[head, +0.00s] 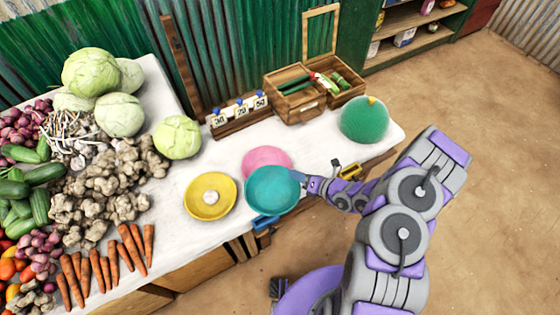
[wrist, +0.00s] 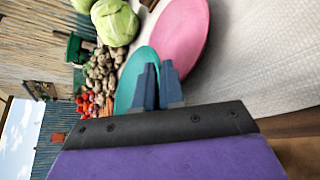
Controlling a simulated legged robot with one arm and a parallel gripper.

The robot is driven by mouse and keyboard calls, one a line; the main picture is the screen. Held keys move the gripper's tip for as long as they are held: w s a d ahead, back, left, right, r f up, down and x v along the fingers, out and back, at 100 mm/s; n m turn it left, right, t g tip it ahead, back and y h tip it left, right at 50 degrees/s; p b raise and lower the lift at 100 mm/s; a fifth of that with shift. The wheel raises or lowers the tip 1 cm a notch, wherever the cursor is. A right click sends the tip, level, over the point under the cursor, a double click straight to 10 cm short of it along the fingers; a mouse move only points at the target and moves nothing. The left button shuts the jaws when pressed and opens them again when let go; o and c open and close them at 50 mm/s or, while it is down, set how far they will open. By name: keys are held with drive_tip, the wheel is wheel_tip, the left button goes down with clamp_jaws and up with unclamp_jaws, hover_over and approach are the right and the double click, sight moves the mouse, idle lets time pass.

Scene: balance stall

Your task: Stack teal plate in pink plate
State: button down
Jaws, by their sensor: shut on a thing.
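The teal plate (head: 272,190) is held by its right edge in my gripper (head: 308,184), near the front edge of the table. In the wrist view the teal plate (wrist: 129,84) shows at the shut blue fingers of my gripper (wrist: 158,80). The pink plate (head: 266,158) lies on the white table just behind the teal one, which hides its front part in the head view. The pink plate (wrist: 181,35) also shows in the wrist view, beyond the fingers and empty where visible. How high the teal plate is above the table is hard to tell.
A yellow plate (head: 225,188) with a small pale thing in it sits left of the teal plate. A green dome-shaped thing (head: 364,120) and a wooden box (head: 294,95) stand behind. Vegetables, including ginger (head: 95,190) and carrots (head: 98,271), crowd the left. Bare cloth (head: 222,153) shows between.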

drive_tip(key=b, duration=0.2)
hover_over(282, 152)
drive_tip(key=s+d, duration=0.1)
drive_tip(key=d, duration=0.2)
drive_tip(key=shift+s+a+f, duration=0.2)
drive_tip(key=shift+a+f, duration=0.05)
drive_tip(key=shift+f, duration=0.4)
wheel_tip(282, 152, down, 3)
drive_tip(key=shift+f+b, duration=0.2)
drive_tip(key=shift+b, duration=0.45)
drive_tip(key=shift+s+d, duration=0.15)
drive_tip(key=c, duration=1.5)
unclamp_jaws()
drive_tip(key=shift+f, duration=0.15)
drive_tip(key=shift+o, duration=1.3)
drive_tip(key=shift+f, duration=0.1)
drive_tip(key=shift+a, duration=0.2)
drive_tip(key=shift+d+r, duration=0.1)
drive_tip(key=shift+r, duration=0.1)
